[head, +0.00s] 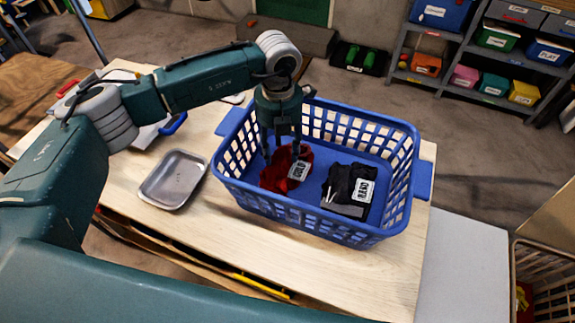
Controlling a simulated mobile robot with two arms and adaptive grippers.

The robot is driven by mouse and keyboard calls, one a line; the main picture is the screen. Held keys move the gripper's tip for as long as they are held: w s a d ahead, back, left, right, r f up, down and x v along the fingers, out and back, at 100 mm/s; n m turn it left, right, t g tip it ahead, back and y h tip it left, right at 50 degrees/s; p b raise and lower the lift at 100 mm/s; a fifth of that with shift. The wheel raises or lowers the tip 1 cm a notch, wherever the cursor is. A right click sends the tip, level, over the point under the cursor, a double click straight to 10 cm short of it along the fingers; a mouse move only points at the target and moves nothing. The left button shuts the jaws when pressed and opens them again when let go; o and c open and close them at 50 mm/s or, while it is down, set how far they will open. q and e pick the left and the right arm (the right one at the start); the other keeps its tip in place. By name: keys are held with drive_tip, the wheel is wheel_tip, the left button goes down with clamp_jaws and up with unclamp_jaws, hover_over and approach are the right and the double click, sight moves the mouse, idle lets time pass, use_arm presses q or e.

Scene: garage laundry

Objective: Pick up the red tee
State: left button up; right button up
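The red tee (271,180) lies crumpled in the left part of the blue basket (285,217), with a white label on it. My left gripper (281,157) points straight down into the basket over the tee. Its fingers are spread apart, with the tips at the tee's upper edge; whether they touch the cloth I cannot tell. The gripper hides part of the tee's far side. My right gripper is not in view.
A black garment (342,183) with a white label lies right of the tee in the basket. The basket stands on a wooden table (225,240), with a metal tray (173,180) to its left. Shelves with coloured bins (494,83) stand at the back right.

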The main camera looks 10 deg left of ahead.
use_arm(q)
clamp_jaws()
drive_tip(key=shift+r, duration=0.2)
